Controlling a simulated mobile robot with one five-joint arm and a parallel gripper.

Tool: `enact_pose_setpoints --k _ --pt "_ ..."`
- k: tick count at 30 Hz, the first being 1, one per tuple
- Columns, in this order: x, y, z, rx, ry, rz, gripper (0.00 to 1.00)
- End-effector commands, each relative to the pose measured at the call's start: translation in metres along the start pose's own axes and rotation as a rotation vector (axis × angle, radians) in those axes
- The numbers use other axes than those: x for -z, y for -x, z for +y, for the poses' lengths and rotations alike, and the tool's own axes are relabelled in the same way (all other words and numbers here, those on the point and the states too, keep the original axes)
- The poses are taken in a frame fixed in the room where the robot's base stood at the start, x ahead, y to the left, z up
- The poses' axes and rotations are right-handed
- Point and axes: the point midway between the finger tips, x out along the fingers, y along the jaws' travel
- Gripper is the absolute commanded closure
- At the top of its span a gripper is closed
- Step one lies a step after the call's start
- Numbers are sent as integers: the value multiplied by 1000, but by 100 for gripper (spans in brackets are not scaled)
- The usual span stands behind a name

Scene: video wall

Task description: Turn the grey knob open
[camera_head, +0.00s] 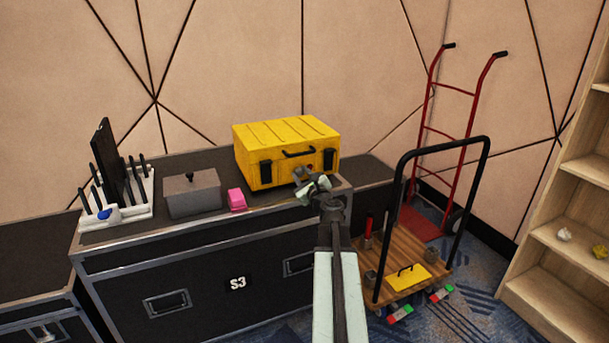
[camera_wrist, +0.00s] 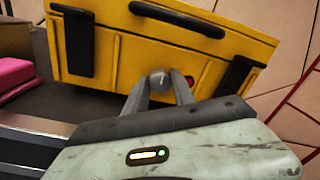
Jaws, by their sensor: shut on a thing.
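The yellow case (camera_head: 285,150) stands on top of the black flight case (camera_head: 215,262), its front with two black latches and a black handle facing me. In the wrist view the yellow case (camera_wrist: 115,55) fills the upper middle. The small grey knob (camera_wrist: 158,79) is low on its front face, with a small red part (camera_wrist: 189,81) just right of it. My gripper (camera_wrist: 162,84) is shut on the knob, one finger on each side. In the head view my gripper (camera_head: 312,186) is at the yellow case's lower right front and hides the knob.
On the flight case are a pink block (camera_head: 236,200), a grey lidded box (camera_head: 192,193) and a white rack (camera_head: 118,208) with black upright items. Right of my arm stand a wooden platform cart (camera_head: 428,252), a red hand truck (camera_head: 450,130) and a wooden shelf (camera_head: 545,268).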

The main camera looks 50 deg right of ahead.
Motion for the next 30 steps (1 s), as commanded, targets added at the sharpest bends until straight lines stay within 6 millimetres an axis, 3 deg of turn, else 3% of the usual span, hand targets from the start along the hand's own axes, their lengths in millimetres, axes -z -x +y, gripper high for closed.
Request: enact_pose_setpoints --k 8,30 --pt "2 3 -2 12 133 0 100" --pt "3 3 -2 22 822 -26 100"
